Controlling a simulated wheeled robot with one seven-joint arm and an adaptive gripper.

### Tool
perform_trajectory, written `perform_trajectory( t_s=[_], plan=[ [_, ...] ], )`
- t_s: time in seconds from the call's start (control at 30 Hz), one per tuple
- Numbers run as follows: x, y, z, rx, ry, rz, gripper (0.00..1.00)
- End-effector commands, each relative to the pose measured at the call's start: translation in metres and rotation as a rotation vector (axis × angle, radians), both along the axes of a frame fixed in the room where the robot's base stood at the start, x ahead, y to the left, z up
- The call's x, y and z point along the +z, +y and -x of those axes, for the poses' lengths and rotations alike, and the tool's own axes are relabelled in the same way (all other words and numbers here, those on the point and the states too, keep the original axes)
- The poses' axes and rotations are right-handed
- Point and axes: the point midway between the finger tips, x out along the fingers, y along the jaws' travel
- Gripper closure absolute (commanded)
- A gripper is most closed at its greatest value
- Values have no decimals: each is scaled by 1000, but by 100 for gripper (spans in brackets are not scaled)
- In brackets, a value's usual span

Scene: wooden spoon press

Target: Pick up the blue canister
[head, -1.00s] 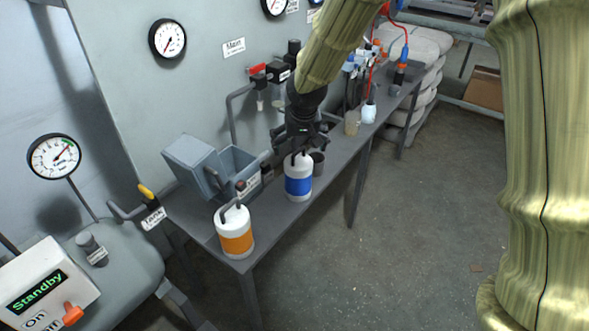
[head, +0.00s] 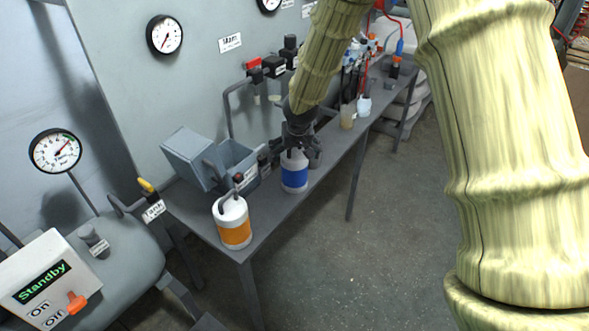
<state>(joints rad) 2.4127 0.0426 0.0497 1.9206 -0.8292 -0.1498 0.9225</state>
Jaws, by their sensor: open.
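The blue canister (head: 294,177), white with a blue band, stands upright on the narrow grey table (head: 284,213). My gripper (head: 296,150) is open at the canister's top, pointing down with its fingers around or just over the white upper part. The handle or top of the canister is hidden behind my gripper. I cannot tell whether the fingers touch it.
An orange-banded canister (head: 233,224) stands at the table's near end. A grey open box (head: 238,164) sits behind it, against the wall. A beaker (head: 347,117) and a white-blue bottle (head: 364,105) stand farther back. The floor right of the table is clear.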

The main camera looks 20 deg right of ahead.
Motion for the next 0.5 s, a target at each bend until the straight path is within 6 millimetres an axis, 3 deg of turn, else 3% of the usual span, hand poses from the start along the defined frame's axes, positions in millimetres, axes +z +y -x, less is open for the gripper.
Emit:
perform_trajectory(
  t_s=[0.37, 0.5],
  plan=[
    [-6, 0, -2, 1, 0, 0, 0],
    [-6, 0, -2, 1, 0, 0, 26]
  ],
)
